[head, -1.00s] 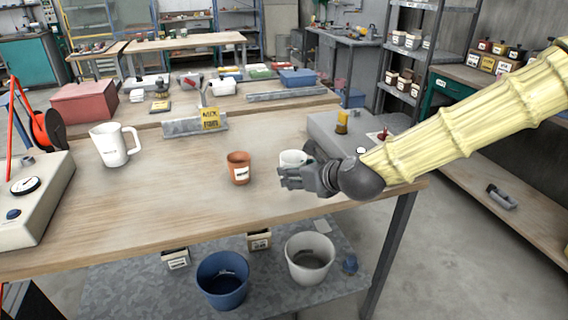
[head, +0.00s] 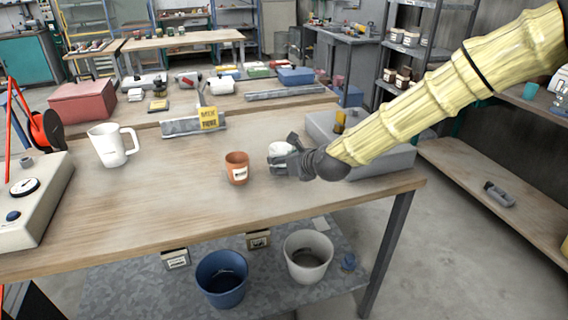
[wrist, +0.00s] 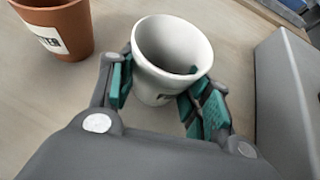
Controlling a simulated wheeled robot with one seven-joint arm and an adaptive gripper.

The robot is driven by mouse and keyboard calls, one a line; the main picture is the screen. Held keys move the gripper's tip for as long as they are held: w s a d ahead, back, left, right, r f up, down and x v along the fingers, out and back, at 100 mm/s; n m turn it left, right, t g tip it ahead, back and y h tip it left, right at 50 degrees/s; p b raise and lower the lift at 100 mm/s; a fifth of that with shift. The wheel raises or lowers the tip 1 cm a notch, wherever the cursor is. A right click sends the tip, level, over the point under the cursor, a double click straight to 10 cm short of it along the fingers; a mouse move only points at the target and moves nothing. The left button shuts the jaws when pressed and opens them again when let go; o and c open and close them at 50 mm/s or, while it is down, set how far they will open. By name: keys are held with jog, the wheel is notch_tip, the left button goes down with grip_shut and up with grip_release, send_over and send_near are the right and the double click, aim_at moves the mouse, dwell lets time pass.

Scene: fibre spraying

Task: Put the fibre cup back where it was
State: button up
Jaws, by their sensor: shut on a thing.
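A white cup (head: 279,148) with a small dark label stands upright between the fingers of my gripper (head: 285,160). The wrist view shows the same white cup (wrist: 172,50), with the teal finger pads (wrist: 160,98) shut on its sides. Its inside looks pale and mostly empty. I cannot tell whether its base touches the bench or is just above it. A terracotta cup (head: 237,168) with a white label stands on the wooden bench (head: 150,215) just left of my gripper; it also shows in the wrist view (wrist: 62,30). Which cup holds fibre is not clear.
A grey box (head: 385,160) sits at the bench's right end, close to my arm. Blue (head: 222,282) and white (head: 308,258) buckets stand below. The bench's left middle is clear.

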jog(key=shift+f, duration=0.3)
jog(key=shift+f, duration=0.2)
jog(key=o, duration=1)
jog(key=shift+r, duration=0.15)
jog(key=shift+s+d+r, duration=0.1)
jog(key=v, duration=1.1)
jog(key=shift+s+d+r, duration=0.15)
jog(key=shift+s+d, duration=0.05)
jog(key=shift+s, duration=0.1)
